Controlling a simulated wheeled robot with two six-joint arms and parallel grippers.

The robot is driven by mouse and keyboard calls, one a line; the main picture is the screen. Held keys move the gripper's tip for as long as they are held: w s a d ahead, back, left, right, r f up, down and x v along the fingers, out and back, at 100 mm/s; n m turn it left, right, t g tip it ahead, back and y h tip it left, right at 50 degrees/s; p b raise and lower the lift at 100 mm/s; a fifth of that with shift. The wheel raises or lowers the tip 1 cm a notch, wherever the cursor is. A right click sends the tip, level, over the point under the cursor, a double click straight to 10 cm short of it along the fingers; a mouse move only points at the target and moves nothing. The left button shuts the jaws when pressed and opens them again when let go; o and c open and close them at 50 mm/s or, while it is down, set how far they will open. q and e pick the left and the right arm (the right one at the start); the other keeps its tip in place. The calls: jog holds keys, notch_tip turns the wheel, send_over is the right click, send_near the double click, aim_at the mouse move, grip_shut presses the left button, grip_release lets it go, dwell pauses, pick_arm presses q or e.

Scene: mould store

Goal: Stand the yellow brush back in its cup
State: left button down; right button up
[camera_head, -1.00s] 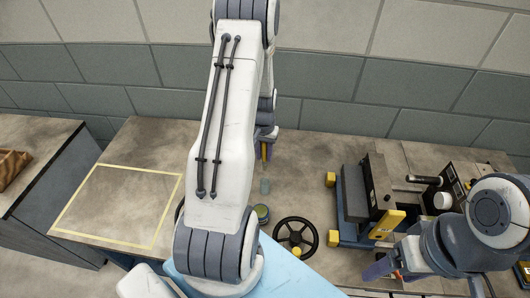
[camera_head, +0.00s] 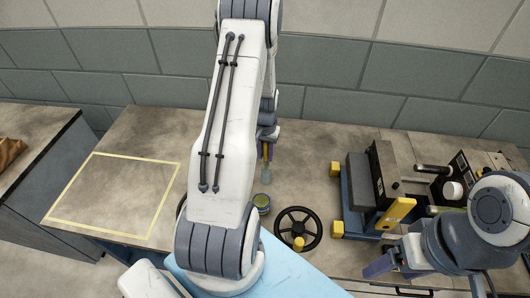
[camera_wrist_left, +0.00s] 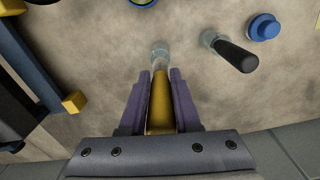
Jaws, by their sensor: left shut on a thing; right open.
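The yellow brush (camera_wrist_left: 160,100) is upright in my left gripper (camera_wrist_left: 160,76), whose purple fingers are shut on its handle. In the head view the brush (camera_head: 265,152) shows as a short yellow piece below my left gripper (camera_head: 266,138), partly hidden by my arm. A small clear cup (camera_head: 266,174) stands on the bench directly under it. In the left wrist view the cup (camera_wrist_left: 160,49) lines up with the brush's lower end. I cannot tell whether the tip is inside the cup. My right gripper (camera_head: 381,266) is open at the lower right.
A black-handled tool (camera_wrist_left: 237,56) and a blue knob-like thing (camera_wrist_left: 263,27) are close by in the wrist view. A tin (camera_head: 262,203), a black handwheel (camera_head: 298,228) and a blue-framed machine (camera_head: 365,195) stand nearby. A yellow-taped area (camera_head: 115,195) at left is empty.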

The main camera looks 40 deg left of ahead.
aim_at(265, 143)
pick_arm(q)
jog(key=shift+f+b, duration=1.6)
jog(key=shift+f, duration=0.95)
jog(key=c, duration=0.5)
grip_release()
jog(key=shift+c, duration=0.2)
jog(key=shift+r, duration=0.1)
notch_tip(265, 143, up, 10)
jog(key=shift+r+b, duration=0.15)
jog(key=shift+b, duration=0.4)
jog(key=shift+d, duration=0.1)
